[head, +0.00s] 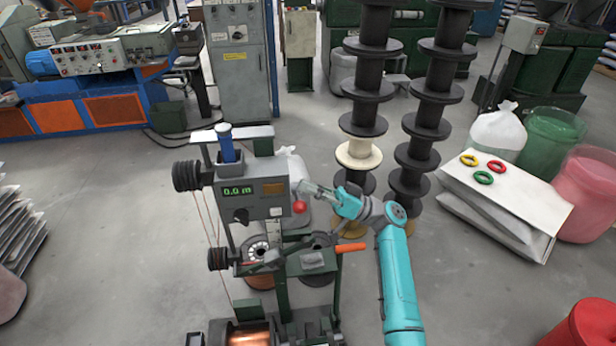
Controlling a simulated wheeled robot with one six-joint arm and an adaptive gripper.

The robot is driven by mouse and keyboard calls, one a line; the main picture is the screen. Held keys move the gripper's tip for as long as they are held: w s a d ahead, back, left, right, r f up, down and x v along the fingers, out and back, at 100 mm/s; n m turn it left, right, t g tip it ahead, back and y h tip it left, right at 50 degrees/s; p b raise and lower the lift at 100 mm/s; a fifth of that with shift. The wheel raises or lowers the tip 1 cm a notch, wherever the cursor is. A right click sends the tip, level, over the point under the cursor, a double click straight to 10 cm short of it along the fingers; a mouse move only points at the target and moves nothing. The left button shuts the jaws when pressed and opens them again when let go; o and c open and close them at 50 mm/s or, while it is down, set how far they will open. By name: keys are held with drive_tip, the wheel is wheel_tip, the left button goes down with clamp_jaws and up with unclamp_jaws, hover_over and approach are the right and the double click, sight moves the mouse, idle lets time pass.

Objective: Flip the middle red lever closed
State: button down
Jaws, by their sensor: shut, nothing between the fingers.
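The grey winding machine (252,205) stands left of centre, with a green "0.0 m" display on its front. A red ball knob (299,207), which looks like the end of the red lever, sits at the machine's right side. The lever's stem and its exact angle are too small to tell. An orange-red handle (350,248) sticks out to the right, lower on the machine.
Stacks of black spools (430,120) stand behind my arm. A white board (520,200) with yellow, red and green rings lies at the right, near green and pink bins. A copper spool (248,338) sits at the machine's base.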

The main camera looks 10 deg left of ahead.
drive_tip(key=shift+s+d+f+n, duration=0.1)
drive_tip(key=shift+s+f+n, duration=0.1)
drive_tip(key=shift+s+f, duration=0.35)
drive_tip(key=shift+s+d+f+n, duration=0.1)
drive_tip(key=shift+s+f+n, duration=0.15)
drive_tip(key=shift+f, duration=0.5)
drive_tip(key=shift+s+f, duration=0.1)
drive_tip(key=shift+f, duration=0.1)
wheel_tip(320, 180, up, 4)
drive_tip(key=w+v, duration=0.2)
drive_tip(key=v, duration=0.8)
drive_tip(key=shift+r, duration=0.2)
drive_tip(key=shift+d, duration=0.15)
